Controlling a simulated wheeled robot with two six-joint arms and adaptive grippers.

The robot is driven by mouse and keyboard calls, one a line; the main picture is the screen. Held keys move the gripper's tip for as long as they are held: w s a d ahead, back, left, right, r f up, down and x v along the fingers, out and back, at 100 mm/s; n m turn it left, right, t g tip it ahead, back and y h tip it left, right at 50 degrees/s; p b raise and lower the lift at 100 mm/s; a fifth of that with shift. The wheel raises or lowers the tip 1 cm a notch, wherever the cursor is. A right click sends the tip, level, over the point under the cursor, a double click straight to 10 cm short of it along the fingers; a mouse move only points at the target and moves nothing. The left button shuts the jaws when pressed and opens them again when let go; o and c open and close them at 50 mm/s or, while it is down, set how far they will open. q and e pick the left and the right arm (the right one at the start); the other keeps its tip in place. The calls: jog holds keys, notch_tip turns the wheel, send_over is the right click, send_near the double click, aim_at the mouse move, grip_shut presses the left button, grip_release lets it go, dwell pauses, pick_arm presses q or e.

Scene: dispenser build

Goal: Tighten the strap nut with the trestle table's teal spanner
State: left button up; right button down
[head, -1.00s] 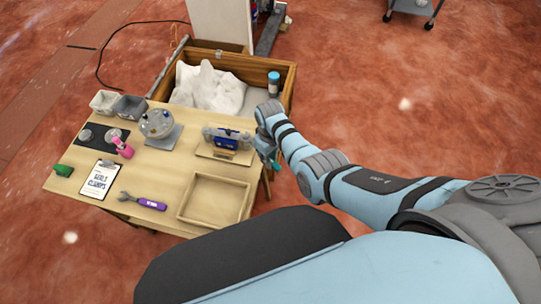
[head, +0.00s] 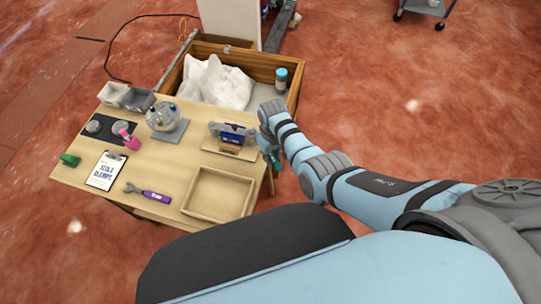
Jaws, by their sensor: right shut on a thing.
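My right gripper (head: 271,153) points down just beyond the right edge of the trestle table (head: 170,165). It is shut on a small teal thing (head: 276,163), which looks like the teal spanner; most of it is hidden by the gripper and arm. A blue and grey device (head: 232,131) stands on a wooden base near the table's right edge, a short way left of the gripper. The strap nut is too small to make out. My left gripper is not in view.
A purple-handled spanner (head: 148,193), a clipboard (head: 106,170), an empty wooden tray (head: 218,213), a round device (head: 162,116) and grey bins (head: 138,100) are on the table. Behind it stands a wooden crate (head: 290,72) with a white sack (head: 213,82).

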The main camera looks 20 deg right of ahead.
dwell(0.3)
jog(key=shift+r, duration=2.05)
jog(key=shift+f, duration=0.1)
